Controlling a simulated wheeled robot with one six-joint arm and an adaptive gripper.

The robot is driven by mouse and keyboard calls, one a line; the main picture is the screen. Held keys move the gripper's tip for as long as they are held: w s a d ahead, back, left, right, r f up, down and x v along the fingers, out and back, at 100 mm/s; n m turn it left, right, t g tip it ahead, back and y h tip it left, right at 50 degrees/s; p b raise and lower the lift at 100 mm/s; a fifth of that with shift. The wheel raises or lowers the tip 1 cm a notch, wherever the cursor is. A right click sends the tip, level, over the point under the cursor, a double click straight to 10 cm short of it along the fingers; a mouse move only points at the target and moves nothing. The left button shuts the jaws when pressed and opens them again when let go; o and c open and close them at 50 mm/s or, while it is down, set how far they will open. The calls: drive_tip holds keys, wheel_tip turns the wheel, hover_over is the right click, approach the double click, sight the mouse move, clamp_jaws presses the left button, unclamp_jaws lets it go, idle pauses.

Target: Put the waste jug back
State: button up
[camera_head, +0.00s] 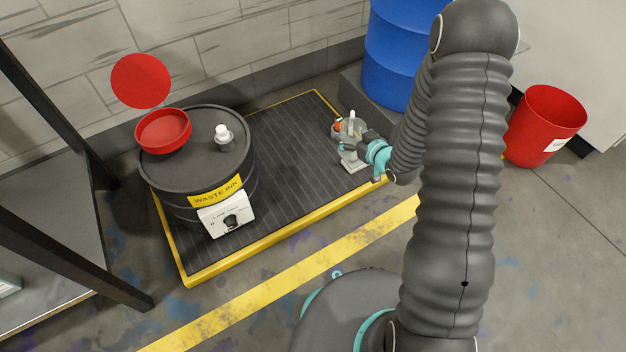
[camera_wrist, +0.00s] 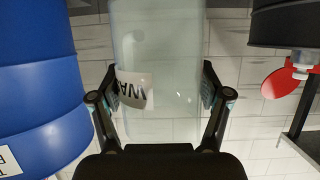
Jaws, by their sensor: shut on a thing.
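The clear waste jug (camera_wrist: 170,55) fills the middle of the wrist view, with a white label whose dark letters appear upside down. My gripper (camera_wrist: 158,92) is shut on it, one finger on each side. In the head view the jug (camera_head: 350,127) is small, over the right part of the black spill pallet (camera_head: 290,120), partly hidden by my gripper (camera_head: 357,143). I cannot tell whether it touches the pallet. A small white object (camera_head: 353,161) shows just below the gripper. An orange-red spot beside the jug is too small to identify.
A black waste ink drum (camera_head: 178,188) with an open-lidded red funnel (camera_head: 163,131) stands on the pallet's left part. A blue drum (camera_head: 390,60) stands behind the jug. A red bin (camera_head: 543,125) is at right. A dark-framed shelf (camera_head: 60,200) is at left.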

sight(341, 152)
drive_tip(key=a+f+n+g+y, duration=0.1)
drive_tip(key=f, duration=0.1)
drive_tip(key=f+n+g+y+b, duration=0.1)
drive_tip(key=f, duration=0.1)
drive_tip(key=a+f+n+g+y, duration=0.1)
drive_tip(key=f+n, duration=0.1)
drive_tip(key=shift+s+a+f+y+b, duration=0.25)
drive_tip(key=shift+s+a+y+b, duration=0.05)
drive_tip(key=shift+b, duration=0.1)
drive_tip(key=shift+w+a+f+n+g+y+b, duration=0.45)
drive_tip(key=shift+w+a+f, duration=0.8)
drive_tip(key=shift+f, duration=1.3)
drive_tip(key=shift+w+a+f+n+g+y+b, duration=0.15)
drive_tip(key=shift+w+a+f+n+g+b, duration=0.5)
drive_tip(key=shift+a+f, duration=1.5)
drive_tip(key=shift+w+a+f+n+g+y+b, duration=0.3)
drive_tip(key=shift+w+a+f+n+g+b, duration=0.5)
drive_tip(key=shift+f, duration=2.15)
drive_tip(key=shift+w+a+m, duration=0.1)
drive_tip(key=shift+a+m, duration=0.2)
drive_tip(key=shift+f, duration=0.2)
drive_tip(key=o, duration=1.4)
drive_tip(key=shift+o, duration=0.2)
drive_tip(key=shift+r, duration=0.15)
